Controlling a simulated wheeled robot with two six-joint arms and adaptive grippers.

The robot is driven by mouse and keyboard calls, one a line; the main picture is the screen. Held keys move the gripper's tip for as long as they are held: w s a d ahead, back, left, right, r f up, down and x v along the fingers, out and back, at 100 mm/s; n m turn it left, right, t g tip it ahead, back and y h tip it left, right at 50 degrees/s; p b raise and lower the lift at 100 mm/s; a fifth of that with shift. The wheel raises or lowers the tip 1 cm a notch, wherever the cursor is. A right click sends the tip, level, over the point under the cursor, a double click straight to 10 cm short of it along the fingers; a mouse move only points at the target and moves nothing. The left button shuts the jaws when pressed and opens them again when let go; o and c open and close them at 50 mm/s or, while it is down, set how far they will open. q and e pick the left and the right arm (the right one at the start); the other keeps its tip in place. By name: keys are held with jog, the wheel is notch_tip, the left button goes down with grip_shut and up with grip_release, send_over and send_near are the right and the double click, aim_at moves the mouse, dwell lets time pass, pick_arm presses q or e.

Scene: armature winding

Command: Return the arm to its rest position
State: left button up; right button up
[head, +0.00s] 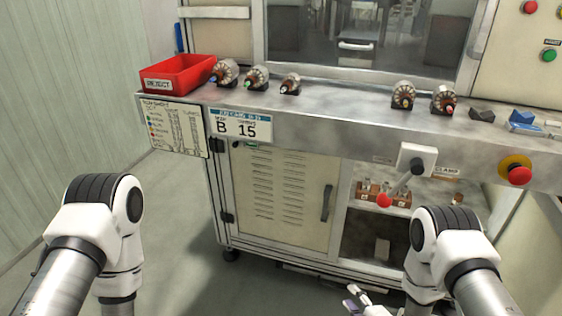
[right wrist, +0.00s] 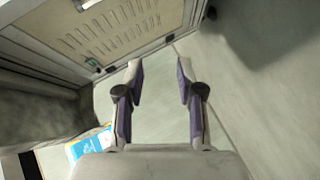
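My right arm (head: 450,250) is folded at the lower right of the head view. My right gripper (head: 358,303) shows at the bottom edge, in front of the cabinet and below the bench top. In the right wrist view its two fingers (right wrist: 160,75) are apart with nothing between them, and the floor shows beyond. My left arm (head: 95,225) is bent at the lower left of the head view. The left gripper is out of the picture.
The machine cabinet (head: 280,195) stands ahead. Its bench (head: 330,108) carries a red reject bin (head: 180,75) and several armatures (head: 403,95). Floor (head: 180,210) at left is clear.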

jog(key=s+d+r+m+g+h+p, duration=0.3)
jog(key=s+r+m+g+p, duration=0.4)
jog(key=s+r+p, duration=0.5)
pick_arm(q)
notch_tip(320, 180, up, 14)
jog(key=b, duration=0.1)
pick_arm(e)
jog(key=s+d+m+g+h, duration=0.2)
jog(key=s+m+g, duration=0.4)
jog(key=s+m, duration=0.5)
jog(key=s, duration=0.5)
jog(key=shift+s+d+m, duration=0.3)
jog(key=shift+d+m, duration=0.05)
jog(key=shift+m, duration=0.05)
pick_arm(q)
jog(key=shift+r, duration=0.1)
pick_arm(e)
jog(key=shift+f, duration=0.1)
